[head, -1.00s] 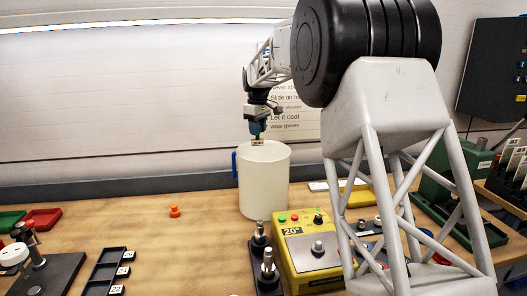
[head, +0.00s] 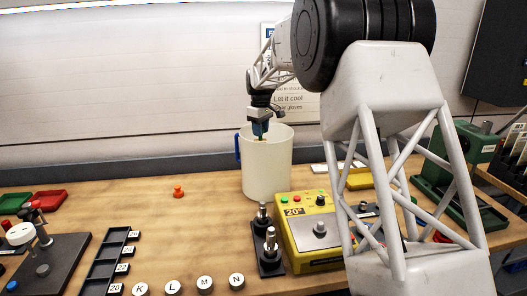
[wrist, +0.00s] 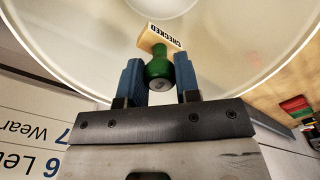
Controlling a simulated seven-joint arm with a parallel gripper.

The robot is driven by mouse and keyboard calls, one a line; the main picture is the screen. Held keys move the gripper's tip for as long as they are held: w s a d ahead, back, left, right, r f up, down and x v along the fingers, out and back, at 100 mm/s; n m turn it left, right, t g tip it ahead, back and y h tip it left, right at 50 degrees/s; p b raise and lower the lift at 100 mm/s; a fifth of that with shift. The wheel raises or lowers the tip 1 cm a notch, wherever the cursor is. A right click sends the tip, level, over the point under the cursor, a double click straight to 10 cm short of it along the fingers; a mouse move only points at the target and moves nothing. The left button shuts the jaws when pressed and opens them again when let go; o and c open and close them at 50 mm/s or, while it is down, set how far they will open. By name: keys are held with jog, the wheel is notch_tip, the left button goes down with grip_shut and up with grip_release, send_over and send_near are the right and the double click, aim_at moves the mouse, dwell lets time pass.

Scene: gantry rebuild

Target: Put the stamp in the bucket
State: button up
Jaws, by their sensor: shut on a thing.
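The bucket (head: 267,170) is a tall white container with a blue handle, standing upright on the wooden table. My gripper (head: 261,134) is over its mouth, with the fingertips at about rim height. In the wrist view my gripper (wrist: 159,82) has its blue fingers shut on the stamp (wrist: 158,69). The stamp has a green handle and a wooden block marked "CHECKED". It hangs within the bucket's round opening, which also shows in the wrist view (wrist: 75,45). In the head view the stamp is mostly hidden by the rim and fingers.
A yellow control box (head: 312,232) and a black stand with metal posts (head: 268,250) are in front of the bucket. A small orange piece (head: 178,192) lies to the left. A green machine (head: 445,165) stands at the right. The table left of the bucket is mostly clear.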

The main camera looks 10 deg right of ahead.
aim_at(261, 140)
notch_tip(261, 140, down, 12)
jog(key=shift+f, duration=0.15)
dwell(0.3)
jog(key=shift+f, duration=0.15)
jog(key=shift+f, duration=2.45)
jog(key=o, duration=1)
jog(key=shift+f, duration=0.1)
notch_tip(261, 140, up, 12)
jog(key=shift+r, duration=0.1)
